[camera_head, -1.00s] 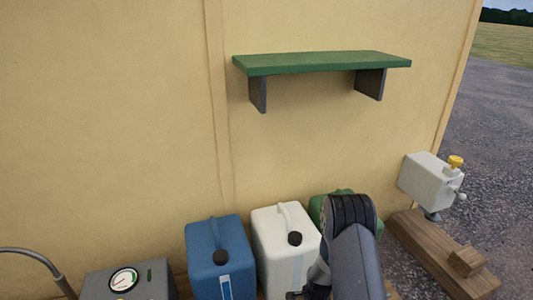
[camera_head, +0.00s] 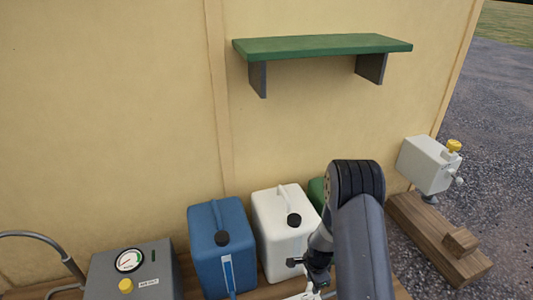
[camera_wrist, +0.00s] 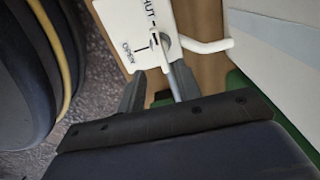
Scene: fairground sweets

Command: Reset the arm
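My gripper (camera_wrist: 158,80) shows in the wrist view with its two dark fingers apart and a gap between them. It looks open, with nothing clearly held. A white plate (camera_wrist: 140,25) marked SHUT and OPEN lies beyond the fingertips, with a white bar (camera_wrist: 208,46) at its right. A thin metal rod (camera_wrist: 172,82) shows close to the right finger; I cannot tell whether they touch. In the head view my gripper (camera_head: 318,284) is low in front of the white canister, and its fingertips are hard to make out.
A blue canister (camera_head: 221,262), a white canister (camera_head: 283,232) and a partly hidden green canister (camera_head: 316,190) stand against the wall. A grey gauge box (camera_head: 150,277) is at lower left. A green shelf (camera_head: 320,46) hangs above. A white box with a yellow knob (camera_head: 424,165) is at right.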

